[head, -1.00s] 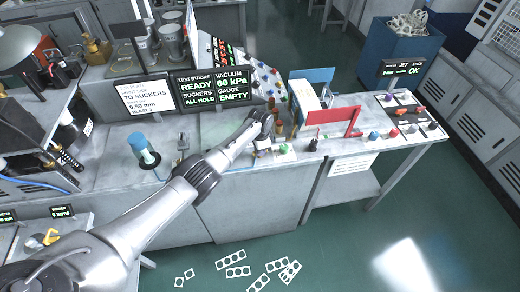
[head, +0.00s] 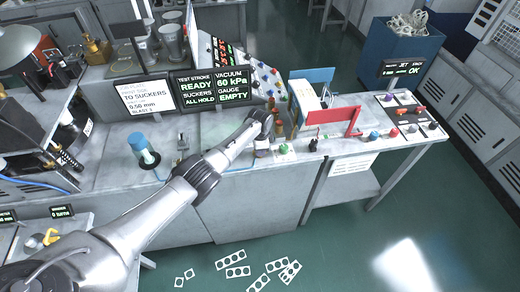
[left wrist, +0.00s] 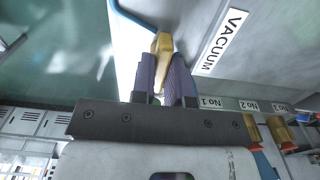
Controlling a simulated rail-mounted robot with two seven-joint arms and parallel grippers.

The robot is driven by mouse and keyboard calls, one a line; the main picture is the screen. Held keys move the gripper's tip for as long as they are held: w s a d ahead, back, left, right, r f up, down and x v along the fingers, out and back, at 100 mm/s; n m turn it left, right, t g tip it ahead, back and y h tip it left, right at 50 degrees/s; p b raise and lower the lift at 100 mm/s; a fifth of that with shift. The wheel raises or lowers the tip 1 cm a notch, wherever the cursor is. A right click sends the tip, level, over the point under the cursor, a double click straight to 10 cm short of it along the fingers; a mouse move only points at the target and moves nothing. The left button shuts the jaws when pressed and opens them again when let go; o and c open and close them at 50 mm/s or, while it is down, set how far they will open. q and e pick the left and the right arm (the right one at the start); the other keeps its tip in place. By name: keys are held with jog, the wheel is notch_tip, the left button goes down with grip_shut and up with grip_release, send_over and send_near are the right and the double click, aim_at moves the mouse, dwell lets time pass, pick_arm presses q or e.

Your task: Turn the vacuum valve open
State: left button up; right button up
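A yellow valve lever (left wrist: 162,44) shows in the left wrist view beside a white label reading VACUUM (left wrist: 224,40). My left gripper (left wrist: 164,62) has its two dark fingers close together on either side of the lever and appears shut on it. The lever's end sticks out past the fingertips; the valve body is not clearly seen. In the head view my left gripper (head: 266,127) is at the bench front, and my own wrist hides most of the valve. A screen (head: 213,88) reads vacuum 60 kPa, gauge EMPTY, test stroke READY. My right gripper is not in view.
A blue-topped cylinder (head: 142,148) stands on the bench to the left. A green button (head: 283,149) and a red frame (head: 332,118) are just right of my gripper. A button panel (head: 404,112) is at the bench's right end. Flat punched pieces lie on the floor.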

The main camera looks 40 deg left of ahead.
pick_arm(q)
jog(key=o, duration=0.4)
jog(key=shift+r, duration=0.1)
jog(key=shift+r, duration=0.25)
jog(key=shift+r+p, duration=0.75)
jog(key=shift+r, duration=5.85)
